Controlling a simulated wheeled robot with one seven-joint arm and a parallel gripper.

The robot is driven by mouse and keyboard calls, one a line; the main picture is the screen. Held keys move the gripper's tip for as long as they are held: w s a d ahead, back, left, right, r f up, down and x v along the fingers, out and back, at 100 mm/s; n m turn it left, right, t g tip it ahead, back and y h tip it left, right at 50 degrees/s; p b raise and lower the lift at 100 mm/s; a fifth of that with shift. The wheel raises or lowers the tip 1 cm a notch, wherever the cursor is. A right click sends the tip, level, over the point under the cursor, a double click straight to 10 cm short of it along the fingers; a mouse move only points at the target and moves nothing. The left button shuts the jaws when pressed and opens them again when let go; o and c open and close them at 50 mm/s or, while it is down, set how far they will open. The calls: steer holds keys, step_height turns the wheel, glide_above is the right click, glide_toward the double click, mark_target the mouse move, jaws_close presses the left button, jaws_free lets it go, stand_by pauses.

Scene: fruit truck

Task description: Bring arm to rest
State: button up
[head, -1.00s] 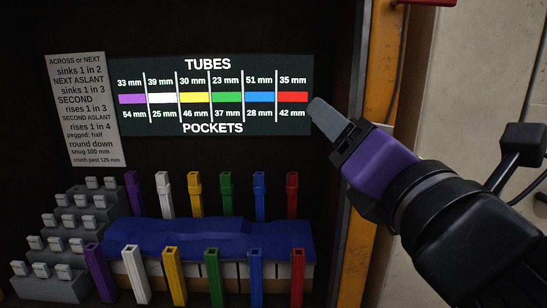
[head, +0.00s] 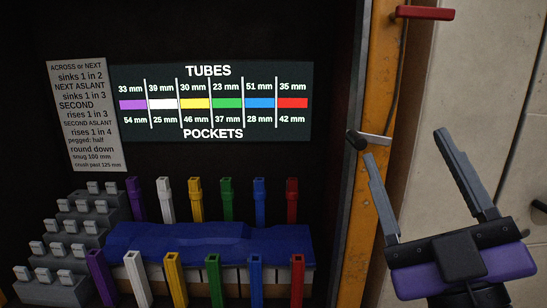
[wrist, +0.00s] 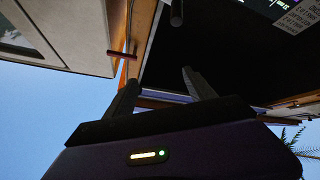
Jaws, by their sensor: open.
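My gripper (head: 413,188) is on the right side of the head view, in front of the orange frame post and the pale wall. Its two grey fingers point up and stand wide apart with nothing between them. Its purple body shows below the fingers. In the wrist view my gripper (wrist: 160,92) is also empty, its fingers spread towards the dark opening and the sky. My forearm is mostly out of the head view, below the bottom edge.
An orange post (head: 382,90) with a grey handle (head: 374,138) and a red handle (head: 425,13) stands near the gripper. Inside the dark bay are a blue cover (head: 205,240), several coloured tubes, grey stepped blocks (head: 75,240) and a lit sign (head: 210,103).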

steer(key=s+d+f+m+g+h+p, duration=0.1)
steer(key=s+d+f+m+h, duration=0.2)
steer(key=f, duration=0.4)
steer(key=s+f+m+g+h, duration=0.1)
steer(key=s+f+m, duration=0.25)
steer(key=f, duration=0.35)
steer(key=s+d+f+m+g+h+p, duration=0.1)
steer(key=s+d+f+m+h, duration=0.15)
steer(key=f+m, duration=0.3)
steer(key=s+f+n+g+y+p, duration=0.1)
steer(key=s+f+g, duration=0.2)
steer(key=s+f, duration=0.5)
steer(key=s+f+n+g+y+p, duration=0.1)
steer(key=s+f+g, duration=0.3)
steer(key=s+f, duration=0.4)
steer(key=s+n, duration=0.1)
steer(key=s, duration=0.4)
steer(key=shift+a+n, duration=0.3)
steer(key=shift+a, duration=0.05)
steer(key=shift+y, duration=0.25)
